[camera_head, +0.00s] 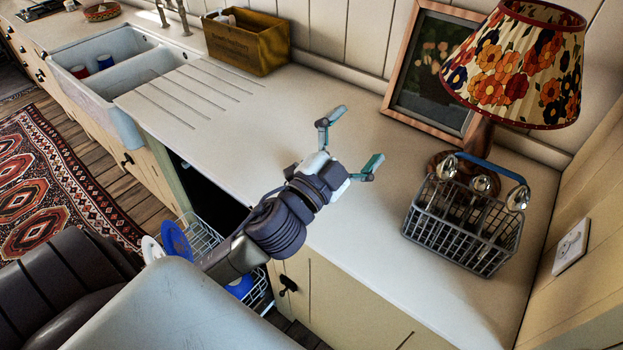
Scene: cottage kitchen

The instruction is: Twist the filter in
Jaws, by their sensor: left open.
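I cannot make out a filter in this view. A dark opening (208,186) under the counter, with a white wire rack (207,236) coming out of it, looks like an open dishwasher; its floor is hidden by the counter and my arm. My left gripper (357,138) is above the white countertop, to the right of the opening. Its two teal-tipped fingers are spread apart with nothing between them. My right gripper is not in view.
A grey cutlery basket (452,243) with spoons stands at the right by a floral-shaded lamp (520,70) and a picture frame (395,65). A wooden box (245,45) and double sink (100,72) are at the left. Blue and white plates (177,241) sit in the rack. The middle countertop is clear.

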